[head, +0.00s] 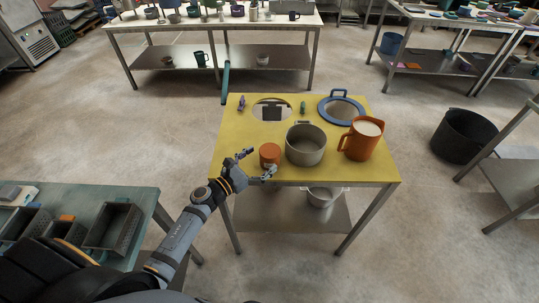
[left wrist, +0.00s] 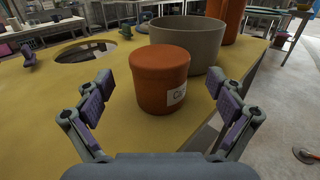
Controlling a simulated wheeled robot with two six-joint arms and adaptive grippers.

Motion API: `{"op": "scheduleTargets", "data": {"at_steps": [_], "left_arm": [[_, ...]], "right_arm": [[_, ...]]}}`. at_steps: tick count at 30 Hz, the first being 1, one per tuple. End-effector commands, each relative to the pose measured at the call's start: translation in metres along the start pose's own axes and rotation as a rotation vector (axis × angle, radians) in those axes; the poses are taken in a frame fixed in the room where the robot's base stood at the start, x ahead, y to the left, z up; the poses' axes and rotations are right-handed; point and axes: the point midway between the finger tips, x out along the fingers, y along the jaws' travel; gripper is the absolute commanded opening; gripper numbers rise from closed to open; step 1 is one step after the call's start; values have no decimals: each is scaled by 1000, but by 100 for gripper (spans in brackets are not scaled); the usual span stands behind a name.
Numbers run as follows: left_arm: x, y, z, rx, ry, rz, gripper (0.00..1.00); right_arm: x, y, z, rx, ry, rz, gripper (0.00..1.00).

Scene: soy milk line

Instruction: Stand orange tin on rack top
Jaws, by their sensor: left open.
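The orange tin (head: 270,155) stands upright on the yellow top of the rack (head: 235,135), near its front edge. In the left wrist view the orange tin (left wrist: 158,85) has a flat lid and a white label low on its side. My left gripper (head: 259,162) is open at the front left of the tin. In the left wrist view the fingers of my left gripper (left wrist: 164,105) are spread on either side of the tin, with gaps to it. My right gripper is not in view.
A grey pot (head: 305,145) stands just right of the tin, and an orange jug (head: 361,138) with white contents is further right. A blue ring-shaped item (head: 341,107) lies behind them. The top has a round hole (head: 271,109). Yellow surface is clear at left.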

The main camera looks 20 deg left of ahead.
Motion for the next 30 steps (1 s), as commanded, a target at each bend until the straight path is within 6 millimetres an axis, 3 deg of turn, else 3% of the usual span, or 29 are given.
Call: {"op": "scheduleTargets", "data": {"at_steps": [1,6,14,27,30], "left_arm": [[11,1,4,-5,-4,3,94],[35,0,1,-2,-4,1,94],[38,0,-2,0,-1,1,94],[38,0,-2,0,-1,1,36],[38,0,-2,0,-2,1,28]], "right_arm": [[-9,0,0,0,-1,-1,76],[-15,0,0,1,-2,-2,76],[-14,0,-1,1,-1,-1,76],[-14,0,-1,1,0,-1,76],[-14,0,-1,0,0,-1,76]]}}
